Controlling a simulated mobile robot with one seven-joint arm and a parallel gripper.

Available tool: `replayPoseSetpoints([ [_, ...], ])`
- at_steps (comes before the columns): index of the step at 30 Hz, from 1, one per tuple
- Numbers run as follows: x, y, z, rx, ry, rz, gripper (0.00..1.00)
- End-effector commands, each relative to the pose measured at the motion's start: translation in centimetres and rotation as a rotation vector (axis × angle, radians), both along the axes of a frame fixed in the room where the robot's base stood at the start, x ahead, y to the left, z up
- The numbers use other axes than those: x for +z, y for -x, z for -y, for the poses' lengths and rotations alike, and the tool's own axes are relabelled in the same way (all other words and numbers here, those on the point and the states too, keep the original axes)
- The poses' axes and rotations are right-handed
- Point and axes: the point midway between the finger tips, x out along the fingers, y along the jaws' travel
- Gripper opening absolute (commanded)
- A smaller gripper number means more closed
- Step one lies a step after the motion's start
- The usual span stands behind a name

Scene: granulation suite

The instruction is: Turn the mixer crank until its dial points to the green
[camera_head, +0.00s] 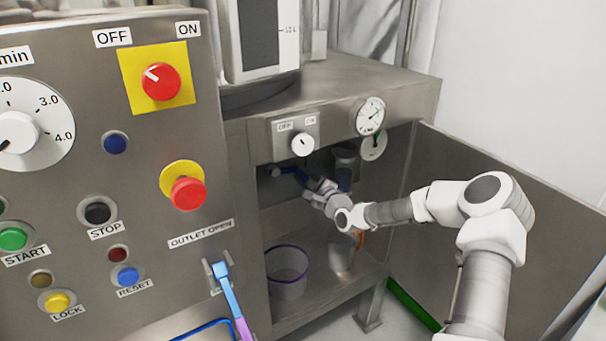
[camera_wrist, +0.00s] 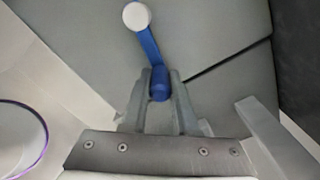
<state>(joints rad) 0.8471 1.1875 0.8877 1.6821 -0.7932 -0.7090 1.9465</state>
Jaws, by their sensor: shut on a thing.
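The crank (camera_wrist: 149,48) is a blue arm with a round white cap at its upper end and a blue grip at its lower end. In the wrist view my gripper (camera_wrist: 161,88) has one finger on each side of the blue grip and is shut on it. In the head view my gripper (camera_head: 306,181) reaches under the steel cabinet top, where a bit of the blue crank (camera_head: 287,171) shows. A round white dial (camera_head: 373,146) with a dark green mark hangs below the cabinet's front edge. Its pointer is too small to read, and I cannot tell if it belongs to the crank.
A pressure gauge (camera_head: 370,116) and an OFF/ON knob (camera_head: 302,144) are on the cabinet front. A purple-rimmed bucket (camera_head: 287,278) and a grey container (camera_head: 341,254) stand on the lower shelf. The control panel (camera_head: 217,140) closes off the left, an open grey door (camera_head: 480,185) the right.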

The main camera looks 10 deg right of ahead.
Motion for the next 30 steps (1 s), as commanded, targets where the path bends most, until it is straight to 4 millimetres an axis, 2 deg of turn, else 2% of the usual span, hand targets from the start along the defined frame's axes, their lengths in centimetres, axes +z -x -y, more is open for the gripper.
replayPoseSetpoints([
  [1,-0.57,0.08,0.09,-0.002,-0.03,-0.012,0.0],
  [9,-1.14,0.14,-0.17,0.0,-0.122,-0.043,0.0],
  [26,-1.21,0.16,-0.29,0.0,-0.146,-0.051,0.0],
  [27,-1.21,0.16,-0.29,0.0,-0.146,-0.051,0.33],
  [30,-1.19,0.15,-0.29,0.0,-0.146,-0.05,0.51],
])
